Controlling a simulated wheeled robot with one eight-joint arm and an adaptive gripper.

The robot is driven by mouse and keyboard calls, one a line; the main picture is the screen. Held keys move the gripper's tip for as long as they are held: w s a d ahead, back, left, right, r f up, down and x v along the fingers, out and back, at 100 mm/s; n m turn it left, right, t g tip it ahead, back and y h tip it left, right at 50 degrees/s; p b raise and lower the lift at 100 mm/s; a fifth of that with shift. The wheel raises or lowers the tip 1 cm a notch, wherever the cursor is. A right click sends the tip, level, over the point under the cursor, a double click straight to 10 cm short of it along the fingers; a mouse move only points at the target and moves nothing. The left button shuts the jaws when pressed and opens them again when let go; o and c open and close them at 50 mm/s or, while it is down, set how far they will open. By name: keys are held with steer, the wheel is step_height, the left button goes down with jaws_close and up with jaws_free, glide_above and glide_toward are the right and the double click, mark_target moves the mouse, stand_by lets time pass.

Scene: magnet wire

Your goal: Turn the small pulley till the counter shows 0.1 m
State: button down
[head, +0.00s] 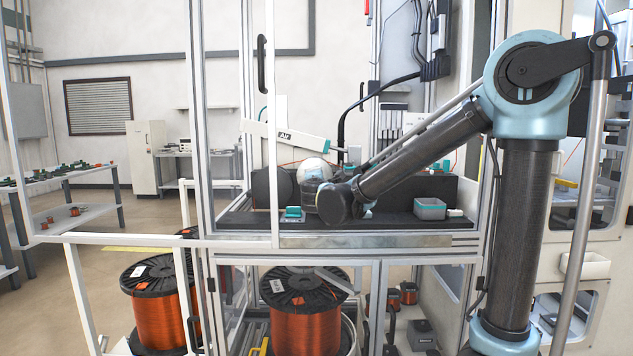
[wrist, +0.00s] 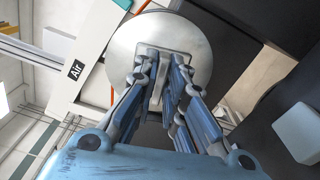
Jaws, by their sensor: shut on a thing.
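A pale metal disc, which looks like the small pulley (wrist: 197,38), faces me in the wrist view. A pale rectangular raised part shows at its middle. My gripper (wrist: 163,62) reaches onto this middle part, with its two fingers on either side and shut on it. The fingers hide part of the contact. In the head view the pale round pulley (head: 313,168) stands inside the machine frame, partly hidden by my dark wrist. I cannot make out the counter or its reading in either view.
A white arm marked "Air" (head: 285,134) runs close beside the disc; it also shows in the wrist view (wrist: 100,40). Frame posts stand at the left. Copper wire spools (head: 305,328) stand below.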

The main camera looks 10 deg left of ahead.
steer(key=shift+d+f+m, duration=0.15)
steer(key=shift+d+m, duration=0.05)
steer(key=shift+m, duration=0.5)
steer(key=c, duration=1.7)
jaws_free()
steer(key=shift+o, duration=0.2)
steer(key=shift+a, duration=0.1)
